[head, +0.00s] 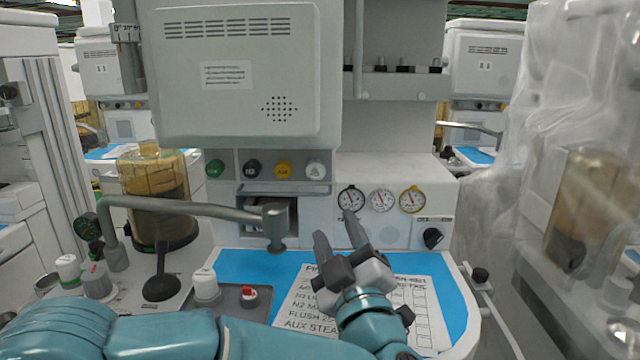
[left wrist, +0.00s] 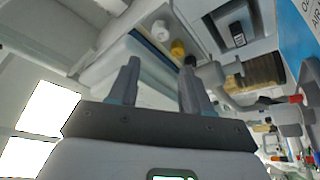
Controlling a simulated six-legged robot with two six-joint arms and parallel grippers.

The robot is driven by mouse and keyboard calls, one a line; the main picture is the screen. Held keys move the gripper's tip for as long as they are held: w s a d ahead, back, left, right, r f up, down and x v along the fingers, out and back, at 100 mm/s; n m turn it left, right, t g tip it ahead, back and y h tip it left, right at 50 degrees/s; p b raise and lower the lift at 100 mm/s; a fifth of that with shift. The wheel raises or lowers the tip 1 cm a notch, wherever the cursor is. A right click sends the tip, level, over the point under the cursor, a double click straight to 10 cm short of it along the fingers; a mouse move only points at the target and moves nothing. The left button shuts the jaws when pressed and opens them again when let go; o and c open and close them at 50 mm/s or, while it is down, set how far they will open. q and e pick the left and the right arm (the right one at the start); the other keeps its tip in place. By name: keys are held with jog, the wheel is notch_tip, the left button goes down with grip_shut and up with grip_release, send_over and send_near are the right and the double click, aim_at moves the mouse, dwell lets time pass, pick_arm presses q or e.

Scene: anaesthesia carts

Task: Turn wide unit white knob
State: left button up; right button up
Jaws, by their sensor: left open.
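The wide grey-white unit (head: 240,80) carries a row of knobs under its cabinet: green (head: 215,168), black (head: 252,168), yellow (head: 283,170) and white. The white knob (head: 316,170) is at the right end of the row. My left gripper (head: 335,226) is open and empty, below and slightly right of the white knob, apart from it, over the worktop. In the left wrist view the open fingers (left wrist: 160,68) point up the picture, with a white knob (left wrist: 160,31) and a yellow knob (left wrist: 178,48) beyond them. My right gripper is not in view.
Three round gauges (head: 382,201) and a black knob (head: 432,238) are on the panel to the right. A grey pipe arm (head: 190,208) crosses on the left. A printed sheet (head: 410,300) lies on the blue mat (head: 240,268). Plastic sheeting (head: 540,120) hangs at right.

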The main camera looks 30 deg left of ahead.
aim_at(316, 173)
pick_arm(q)
jog(key=x, duration=1.6)
jog(key=shift+w, duration=0.1)
jog(key=c, duration=0.8)
jog(key=shift+o, duration=0.2)
jog(key=shift+n, duration=0.4)
